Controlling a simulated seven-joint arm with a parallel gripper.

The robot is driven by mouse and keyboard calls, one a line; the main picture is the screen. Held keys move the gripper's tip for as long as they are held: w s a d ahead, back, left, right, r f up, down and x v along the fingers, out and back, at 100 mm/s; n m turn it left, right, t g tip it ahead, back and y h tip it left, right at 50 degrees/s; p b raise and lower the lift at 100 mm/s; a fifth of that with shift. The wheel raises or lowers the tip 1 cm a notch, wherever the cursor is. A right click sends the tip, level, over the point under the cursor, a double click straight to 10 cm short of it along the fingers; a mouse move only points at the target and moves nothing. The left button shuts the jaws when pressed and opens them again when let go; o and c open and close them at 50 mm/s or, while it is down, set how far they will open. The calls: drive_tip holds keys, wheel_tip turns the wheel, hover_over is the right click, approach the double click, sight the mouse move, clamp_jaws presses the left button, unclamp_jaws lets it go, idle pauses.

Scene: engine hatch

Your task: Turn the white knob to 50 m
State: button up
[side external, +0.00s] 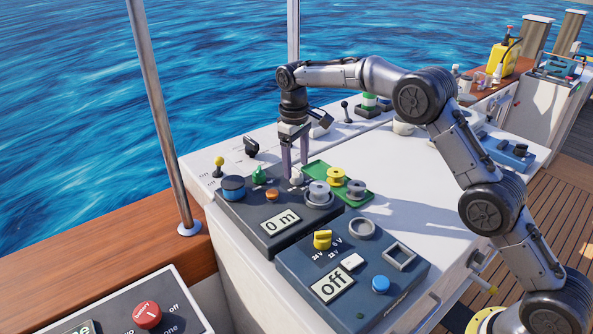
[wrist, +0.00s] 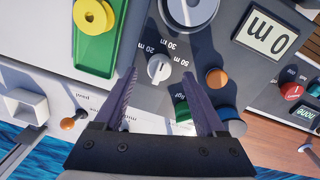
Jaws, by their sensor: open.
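The white knob (wrist: 159,68) sits on a dark panel in the wrist view, with printed marks 20 m, 30 m and 50 m around it, upside down there. A thin dark line shows on its face; I cannot tell which mark it points at. In the side view the knob (side external: 296,178) is partly hidden by my fingers. The panel's display (side external: 281,221) reads 0 m; it also shows inverted in the wrist view (wrist: 266,31). My gripper (wrist: 173,75) is open, its fingers apart on either side of the knob. In the side view my gripper (side external: 295,172) points down over it.
A green tray (side external: 363,199) with spools lies behind. A second panel (side external: 300,267) reading off is in front.

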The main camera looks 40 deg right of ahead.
sight(297, 176)
drive_tip(key=shift+d+f, duration=0.1)
drive_tip(key=shift+f, duration=1.3)
clamp_jaws()
